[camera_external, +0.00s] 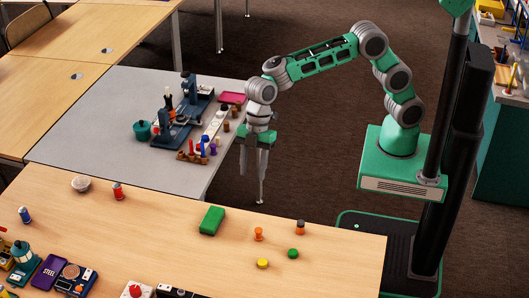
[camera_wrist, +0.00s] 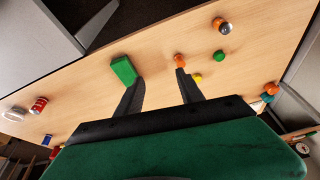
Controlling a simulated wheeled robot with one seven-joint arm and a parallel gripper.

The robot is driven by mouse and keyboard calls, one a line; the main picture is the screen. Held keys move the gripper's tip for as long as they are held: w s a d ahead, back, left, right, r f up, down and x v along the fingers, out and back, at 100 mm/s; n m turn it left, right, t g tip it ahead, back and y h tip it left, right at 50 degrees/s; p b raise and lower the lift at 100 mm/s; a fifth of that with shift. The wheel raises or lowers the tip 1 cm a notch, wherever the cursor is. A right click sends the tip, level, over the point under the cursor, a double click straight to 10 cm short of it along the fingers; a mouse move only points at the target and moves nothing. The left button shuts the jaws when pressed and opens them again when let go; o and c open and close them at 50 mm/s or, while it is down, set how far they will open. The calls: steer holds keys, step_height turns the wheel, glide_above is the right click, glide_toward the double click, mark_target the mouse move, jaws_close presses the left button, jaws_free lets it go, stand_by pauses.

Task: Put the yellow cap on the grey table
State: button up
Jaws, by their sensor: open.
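The yellow cap (camera_external: 262,263) lies on the wooden table near its right part, by an orange peg and a green cap. In the wrist view the yellow cap (camera_wrist: 197,78) shows just past my right finger, partly hidden by it. The grey table (camera_external: 75,130) adjoins the wooden table at the back left. My gripper (camera_external: 254,172) hangs by the grey table's right edge, apart from the yellow cap. In the wrist view my gripper (camera_wrist: 158,79) is open with nothing between its fingers.
On the wooden table (camera_external: 200,265) are a green block (camera_external: 212,220), an orange peg (camera_external: 258,234), a green cap (camera_external: 293,253) and an orange-and-dark piece (camera_external: 300,227). The grey table holds a blue machine (camera_external: 186,112), a teal pot (camera_external: 143,131) and a peg rack (camera_external: 194,157). Its front left is clear.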

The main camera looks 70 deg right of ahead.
steer(key=s+d+r+m, duration=0.1)
steer(key=d+m, duration=0.3)
steer(key=d, duration=0.5)
steer(key=s+d+r+m+t+h, duration=0.1)
steer(key=s+d+m, duration=0.3)
steer(key=d, duration=0.6)
steer(key=s+d+r+m+t+h, duration=0.1)
steer(key=s+d+r+m, duration=0.1)
steer(key=d, duration=0.7)
steer(key=shift+s+d+m, duration=0.2)
steer(key=shift+s+m, duration=0.3)
steer(key=shift+m, duration=0.4)
steer(key=shift+o, duration=0.7)
steer(key=s+d+f+m+h, duration=0.1)
steer(key=s+d+f+m, duration=0.1)
steer(key=s+d+m, duration=0.2)
steer(key=s+d, duration=0.3)
steer(key=d, duration=0.1)
steer(key=shift+f+m+t+h, duration=0.3)
steer(key=shift+t+h, duration=0.1)
steer(key=shift+a, duration=0.1)
